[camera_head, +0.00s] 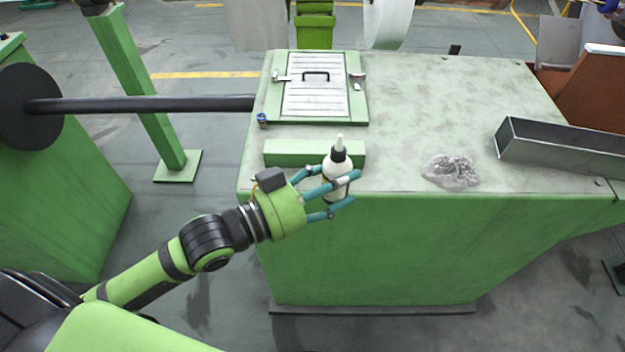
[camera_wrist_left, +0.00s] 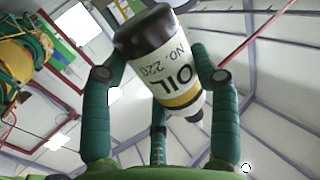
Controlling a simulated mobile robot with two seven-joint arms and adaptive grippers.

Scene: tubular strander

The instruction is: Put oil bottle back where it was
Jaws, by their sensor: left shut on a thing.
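The oil bottle (camera_head: 338,160) is white with a black cap collar and a pale pointed nozzle. It stands upright at the front left edge of the green machine cabinet (camera_head: 420,250). My left gripper (camera_head: 333,193) has its teal fingers shut around the bottle's body, coming from the left. In the left wrist view the bottle (camera_wrist_left: 172,62) shows its OIL NO. 220 label between the fingers (camera_wrist_left: 165,95). I cannot tell if its base touches the cabinet top. My right gripper is not in view.
A green block (camera_head: 290,153) lies just behind the gripper. A hatch with a black handle (camera_head: 316,76) is behind it. A crumpled grey rag (camera_head: 452,171) and a long metal tray (camera_head: 560,150) are to the right. The cabinet top between hatch and tray is clear.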

